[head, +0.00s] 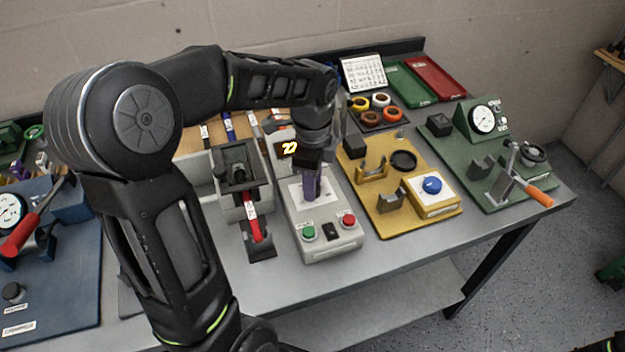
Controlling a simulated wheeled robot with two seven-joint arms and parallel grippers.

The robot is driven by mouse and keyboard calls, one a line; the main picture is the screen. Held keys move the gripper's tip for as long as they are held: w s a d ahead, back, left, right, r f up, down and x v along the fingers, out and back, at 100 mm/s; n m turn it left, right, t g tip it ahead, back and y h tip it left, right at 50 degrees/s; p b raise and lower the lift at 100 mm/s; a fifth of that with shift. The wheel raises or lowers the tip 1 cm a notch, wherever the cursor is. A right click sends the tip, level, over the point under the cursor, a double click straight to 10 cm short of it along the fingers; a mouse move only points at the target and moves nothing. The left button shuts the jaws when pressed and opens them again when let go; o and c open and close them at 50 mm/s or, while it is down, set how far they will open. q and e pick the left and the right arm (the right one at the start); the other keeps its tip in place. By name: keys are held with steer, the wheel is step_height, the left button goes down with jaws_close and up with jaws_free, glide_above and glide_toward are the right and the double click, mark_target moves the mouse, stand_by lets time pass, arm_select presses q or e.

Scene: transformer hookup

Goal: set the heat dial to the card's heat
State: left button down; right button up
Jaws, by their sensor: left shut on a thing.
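My left gripper (311,194) points straight down over the light grey control box (336,247), with its fingers shut on what appears to be the heat dial on the box's upper panel. The fingers hide the dial, so its setting cannot be read. My right gripper is not in view.
The control box has a green button (309,232) and a red button (348,221) at its front. A grey fixture with a red-handled tool (254,229) stands close on the left. A yellow board (407,222) with a blue button lies on the right, then a green gauge station (508,190).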

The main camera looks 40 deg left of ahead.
arm_select(q)
steer(key=shift+m, duration=0.5)
steer(key=c, duration=1)
jaws_free()
steer(key=shift+o, duration=0.2)
steer(key=shift+r, duration=0.1)
step_height(320, 180, up, 8)
steer(key=shift+f+b, duration=0.15)
steer(key=shift+b, duration=0.2)
